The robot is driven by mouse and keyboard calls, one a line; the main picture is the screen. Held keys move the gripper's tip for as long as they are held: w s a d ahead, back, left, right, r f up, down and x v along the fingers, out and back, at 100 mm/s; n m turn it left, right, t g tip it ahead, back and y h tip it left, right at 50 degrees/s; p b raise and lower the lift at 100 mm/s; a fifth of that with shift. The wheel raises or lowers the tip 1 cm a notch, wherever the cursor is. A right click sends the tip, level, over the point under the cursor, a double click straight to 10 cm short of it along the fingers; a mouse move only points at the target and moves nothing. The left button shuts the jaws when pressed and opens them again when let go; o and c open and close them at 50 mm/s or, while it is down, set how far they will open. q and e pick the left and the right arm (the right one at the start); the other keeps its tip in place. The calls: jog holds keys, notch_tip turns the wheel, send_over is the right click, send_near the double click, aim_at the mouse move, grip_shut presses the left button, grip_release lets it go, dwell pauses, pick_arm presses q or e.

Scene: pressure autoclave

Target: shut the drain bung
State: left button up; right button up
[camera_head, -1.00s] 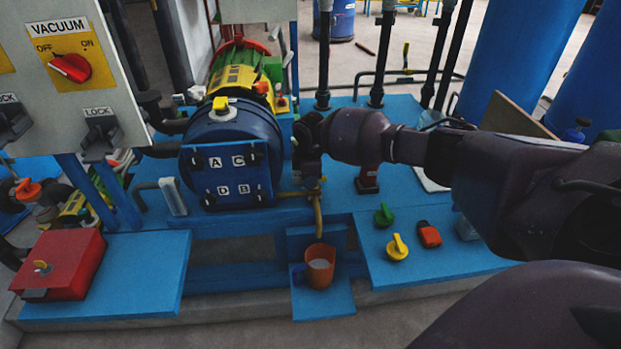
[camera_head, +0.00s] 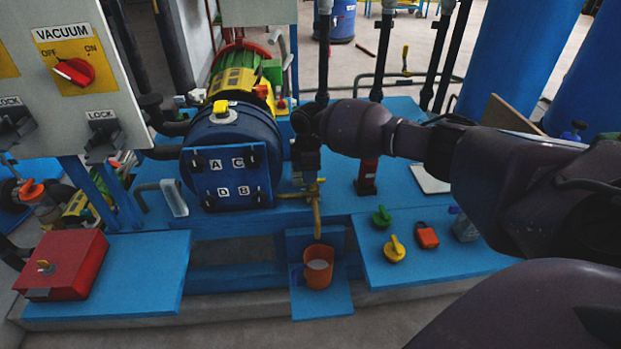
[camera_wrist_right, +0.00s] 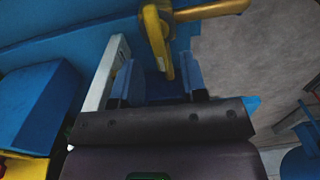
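The drain fitting, which I take for the drain bung, is a brass-yellow piece with a pipe curving down (camera_head: 317,212), at the lower right of the blue round vessel (camera_head: 228,132). In the right wrist view, its yellow lever (camera_wrist_right: 157,38) and pipe (camera_wrist_right: 212,11) show at the top. My right gripper (camera_head: 306,178) is just above and beside the fitting, pointing down. In the wrist view its two blue fingers (camera_wrist_right: 158,75) are apart, with the lever's lower end in line with the gap. Contact cannot be told. My left gripper is not in view.
An orange cup (camera_head: 318,267) stands below the pipe on a blue step. A green knob (camera_head: 382,216), a yellow knob (camera_head: 395,249) and an orange-red padlock (camera_head: 427,236) lie on the right blue deck. A red box (camera_head: 65,265) is at the left.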

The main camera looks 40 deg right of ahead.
notch_tip(320, 180, up, 7)
jog(key=p, duration=0.1)
jog(key=shift+r, duration=0.1)
dwell(0.6)
